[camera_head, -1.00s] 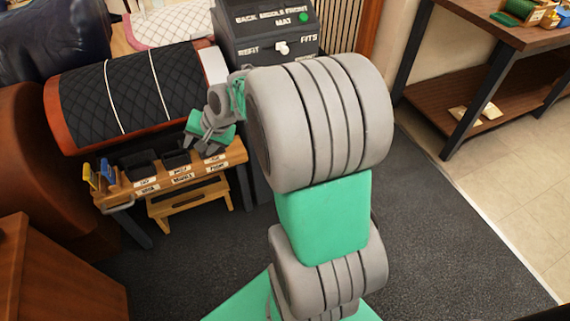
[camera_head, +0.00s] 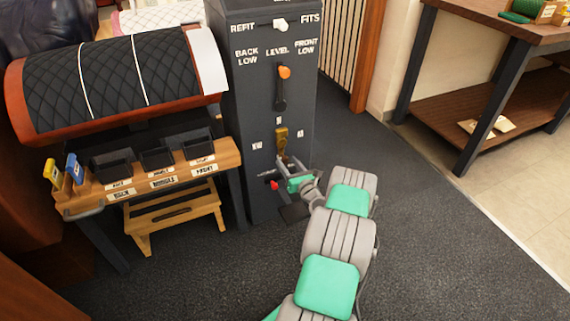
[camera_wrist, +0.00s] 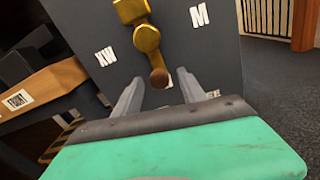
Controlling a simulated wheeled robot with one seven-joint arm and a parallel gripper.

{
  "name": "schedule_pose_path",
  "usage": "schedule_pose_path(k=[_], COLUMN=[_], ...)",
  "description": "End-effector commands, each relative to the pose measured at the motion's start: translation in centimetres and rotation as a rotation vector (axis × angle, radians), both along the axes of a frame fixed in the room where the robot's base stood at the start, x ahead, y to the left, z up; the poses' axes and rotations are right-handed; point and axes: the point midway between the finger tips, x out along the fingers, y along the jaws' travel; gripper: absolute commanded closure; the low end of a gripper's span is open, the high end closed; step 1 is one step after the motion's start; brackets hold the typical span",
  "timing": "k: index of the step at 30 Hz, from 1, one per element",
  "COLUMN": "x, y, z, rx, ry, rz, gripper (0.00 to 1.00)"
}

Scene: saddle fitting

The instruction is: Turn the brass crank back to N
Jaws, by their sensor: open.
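The brass crank (camera_head: 281,143) is on the front of the dark cabinet (camera_head: 240,130), below the lever. It points down, away from the N label (camera_head: 279,120) above it. In the wrist view the crank (camera_wrist: 147,38) hangs toward my gripper, its round knob in line with the gap between the fingers. The XW label (camera_wrist: 105,57) is to its left and the M label (camera_wrist: 199,16) to its right. A label behind the knob is mostly hidden. My gripper (camera_head: 280,172) is open and close to the crank's lower end; contact cannot be told.
An orange-knobbed lever (camera_head: 283,73) and a white switch (camera_head: 280,24) sit higher on the cabinet. A wooden rack with dark bins (camera_head: 225,152) and a quilted black pad (camera_head: 110,75) stand to the left. Open carpet and a workbench (camera_head: 500,25) lie to the right.

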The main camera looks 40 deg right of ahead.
Motion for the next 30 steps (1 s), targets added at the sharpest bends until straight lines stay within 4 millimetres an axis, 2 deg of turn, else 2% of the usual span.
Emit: schedule_pose_path(k=[1, 5, 13, 30], x=[0.9, 2.4, 2.7, 2.7], y=[-0.1, -0.5, -0.6, -0.5], z=[-0.3, -0.2, 0.0, 0.0], rx=[-0.003, -0.002, -0.001, -0.002], ry=[-0.001, 0.001, 0.002, 0.002], rz=[0.003, 0.002, 0.001, 0.002], gripper=[0.51, 0.51, 0.51, 0.97])
